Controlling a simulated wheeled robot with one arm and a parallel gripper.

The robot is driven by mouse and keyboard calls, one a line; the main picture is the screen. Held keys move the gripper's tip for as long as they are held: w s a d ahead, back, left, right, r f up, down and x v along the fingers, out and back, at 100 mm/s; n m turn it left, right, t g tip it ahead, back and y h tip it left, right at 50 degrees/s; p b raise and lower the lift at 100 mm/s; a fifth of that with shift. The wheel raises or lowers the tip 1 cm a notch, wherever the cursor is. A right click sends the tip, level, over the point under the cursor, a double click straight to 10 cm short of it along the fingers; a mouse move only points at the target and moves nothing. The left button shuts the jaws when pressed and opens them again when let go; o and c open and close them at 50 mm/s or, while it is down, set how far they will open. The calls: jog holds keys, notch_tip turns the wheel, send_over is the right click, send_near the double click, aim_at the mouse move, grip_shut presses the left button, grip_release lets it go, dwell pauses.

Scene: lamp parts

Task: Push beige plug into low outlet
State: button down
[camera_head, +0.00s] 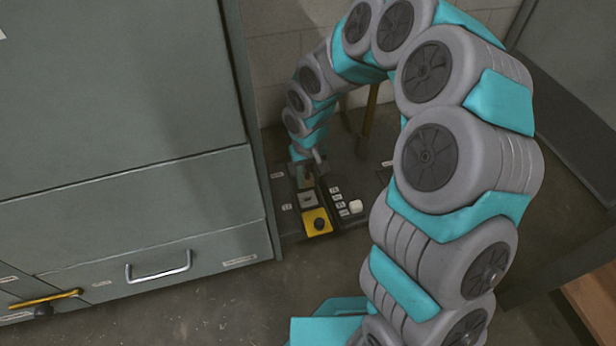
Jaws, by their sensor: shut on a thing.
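My gripper (306,170) is at the low unit on the floor, beside the grey cabinet, and points down. It is shut on the beige plug, which shows only as a small tan patch (305,181) at the fingertips. Just in front of it is a grey square socket plate (308,200), and nearer still a yellow block (317,222) with a dark round centre. I cannot tell whether the plug touches an outlet, because the fingers and the small size hide the contact.
A black strip (337,201) with white labels lies right of the gripper, with a cream cube (356,207) by its near end. The grey cabinet (130,190) closes off the left. A brick wall (285,60) stands behind. Concrete floor (240,300) is clear in front.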

aim_at(308, 184)
jog(key=shift+f+b, duration=0.45)
jog(key=shift+f, duration=1.55)
jog(key=shift+f, duration=1.65)
dwell(1.6)
jog(key=shift+c, duration=2.1)
grip_release()
jog(key=shift+r, duration=0.15)
notch_tip(308, 184, up, 8)
jog(key=shift+f+p, duration=0.2)
jog(key=shift+p, duration=0.4)
